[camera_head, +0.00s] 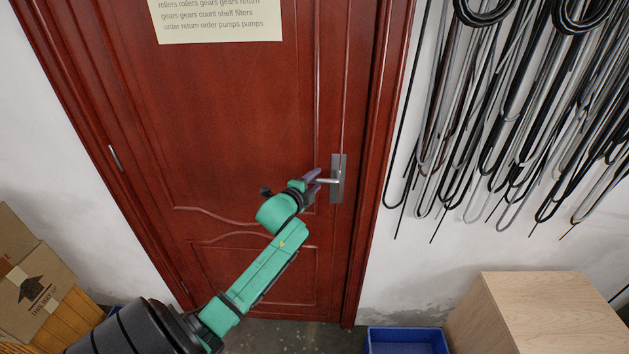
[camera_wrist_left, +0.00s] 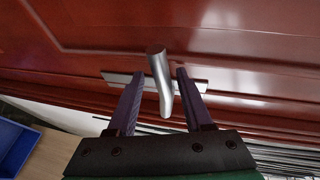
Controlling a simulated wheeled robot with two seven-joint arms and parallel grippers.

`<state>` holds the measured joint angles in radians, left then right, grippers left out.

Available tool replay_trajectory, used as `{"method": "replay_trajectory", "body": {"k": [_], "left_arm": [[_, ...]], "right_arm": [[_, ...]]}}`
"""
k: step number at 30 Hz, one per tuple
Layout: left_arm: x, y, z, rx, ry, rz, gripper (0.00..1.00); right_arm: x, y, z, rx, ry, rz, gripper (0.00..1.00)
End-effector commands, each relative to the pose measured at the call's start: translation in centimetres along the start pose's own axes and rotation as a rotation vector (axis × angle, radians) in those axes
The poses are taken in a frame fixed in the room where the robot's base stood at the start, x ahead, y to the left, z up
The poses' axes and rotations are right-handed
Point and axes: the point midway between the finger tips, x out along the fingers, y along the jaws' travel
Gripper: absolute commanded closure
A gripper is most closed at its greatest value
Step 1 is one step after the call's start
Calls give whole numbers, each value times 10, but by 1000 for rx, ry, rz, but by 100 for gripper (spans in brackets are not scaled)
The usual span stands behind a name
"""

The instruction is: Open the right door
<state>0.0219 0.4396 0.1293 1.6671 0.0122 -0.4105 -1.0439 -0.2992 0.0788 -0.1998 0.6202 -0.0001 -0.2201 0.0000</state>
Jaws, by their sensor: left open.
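A red-brown panelled door (camera_head: 240,110) stands in its frame and looks shut. Its metal lever handle (camera_head: 328,181) sits on a grey plate (camera_head: 338,165) near the door's right edge. My left gripper (camera_head: 313,180) reaches up to the handle. In the left wrist view my left gripper (camera_wrist_left: 155,95) is open, and the lever handle (camera_wrist_left: 160,80) shows between its two purple fingers. I cannot tell whether either finger touches the handle. Behind the handle lies its plate (camera_wrist_left: 190,84) on the door (camera_wrist_left: 230,30). My right gripper is not in view.
A paper sign (camera_head: 215,18) is on the door. Black and grey hoses (camera_head: 510,120) hang on the wall to the right. A blue bin (camera_head: 405,340) and a wooden box (camera_head: 535,310) stand at the lower right. Cardboard boxes (camera_head: 35,290) are at the lower left.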

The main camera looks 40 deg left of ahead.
Motion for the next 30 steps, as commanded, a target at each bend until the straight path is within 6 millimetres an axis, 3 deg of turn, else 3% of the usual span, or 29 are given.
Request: {"method": "replay_trajectory", "body": {"k": [4, 5, 8, 9, 30], "left_arm": [[0, 0, 0, -1, 0, 0, 49], [0, 0, 0, -1, 0, 0, 57], [0, 0, 0, -1, 1, 0, 95], [0, 0, 0, -1, 0, 0, 100], [-1, 0, 0, -1, 1, -2, 100]], "right_arm": [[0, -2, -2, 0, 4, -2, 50], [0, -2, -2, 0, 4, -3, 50], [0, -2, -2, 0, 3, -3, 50], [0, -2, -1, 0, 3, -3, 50], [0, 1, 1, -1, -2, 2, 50]]}}
